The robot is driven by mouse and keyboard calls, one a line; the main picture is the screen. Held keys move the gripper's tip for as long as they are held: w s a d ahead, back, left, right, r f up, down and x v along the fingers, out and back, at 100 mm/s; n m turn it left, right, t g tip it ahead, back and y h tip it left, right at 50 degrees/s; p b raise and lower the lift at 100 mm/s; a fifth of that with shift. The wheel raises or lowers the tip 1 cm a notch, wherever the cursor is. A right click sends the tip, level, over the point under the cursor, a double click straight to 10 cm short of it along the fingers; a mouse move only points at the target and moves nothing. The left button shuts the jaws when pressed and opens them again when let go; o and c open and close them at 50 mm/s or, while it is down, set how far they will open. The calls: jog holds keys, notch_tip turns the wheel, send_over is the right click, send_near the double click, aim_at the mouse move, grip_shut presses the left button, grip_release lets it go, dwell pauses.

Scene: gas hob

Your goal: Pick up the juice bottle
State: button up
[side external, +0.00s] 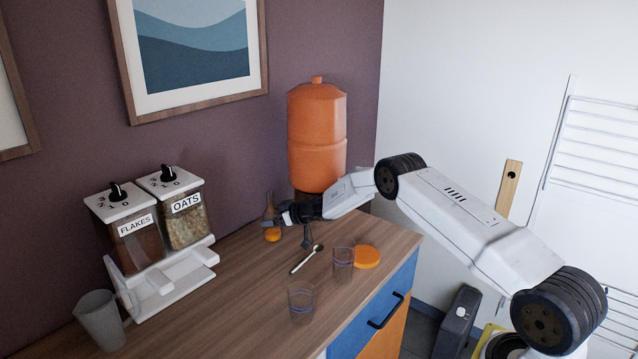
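A small clear bottle with a narrow neck and orange contents at its base, which looks like the juice bottle (271,235), stands upright on the wooden counter near the back wall. My gripper (288,232) is just to its right in the picture and partly overlaps it. Its dark fingers look spread apart, one towards the bottle and one pointing down to the right. I see nothing held between them. Whether a finger touches the bottle cannot be told from this view.
An orange dispenser (317,130) stands close behind my gripper. A spoon (307,259), two clear glasses (301,303) (343,263) and an orange lid (366,257) lie nearer the front edge. A flakes-and-oats dispenser (160,275) and a tumbler (100,320) are at left.

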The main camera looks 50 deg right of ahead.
aim_at(274, 206)
jog(key=c, duration=1)
jog(key=shift+r, duration=0.1)
jog(key=shift+r, duration=0.2)
jog(key=shift+r, duration=1.5)
jog(key=s+a+r, duration=0.3)
jog(key=s+r, duration=0.6)
jog(key=s, duration=0.4)
jog(key=shift+s+r, duration=0.25)
jog(key=shift+s, duration=0.05)
jog(key=shift+s, duration=0.1)
